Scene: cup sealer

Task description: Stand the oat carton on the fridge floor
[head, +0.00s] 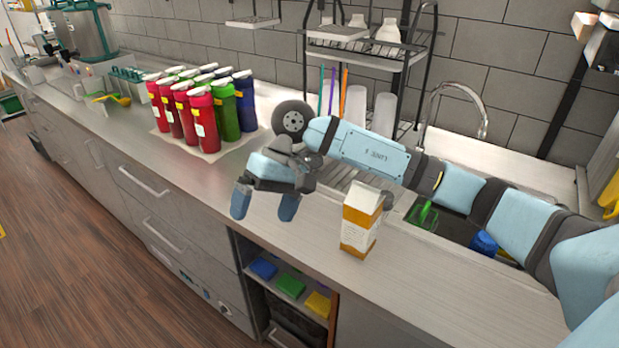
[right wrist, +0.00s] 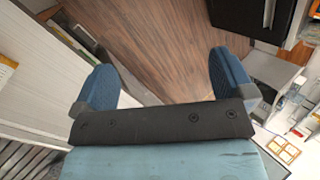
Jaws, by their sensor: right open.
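The oat carton (head: 361,221), white above and orange-brown below, stands upright on the grey counter near its front edge. My right gripper (head: 265,208) is left of the carton and above the counter's front part, apart from it. Its blue fingers are spread with nothing between them. My left gripper is not in view. I cannot make out the fridge for certain in either view.
Red, green and blue bottles (head: 200,107) stand on a mat left of my right arm. A drying rack (head: 365,50) and sink tap (head: 462,95) are behind it. An open shelf with coloured boxes (head: 290,285) lies under the counter. A black cabinet-like unit (right wrist: 253,16) stands across the floor.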

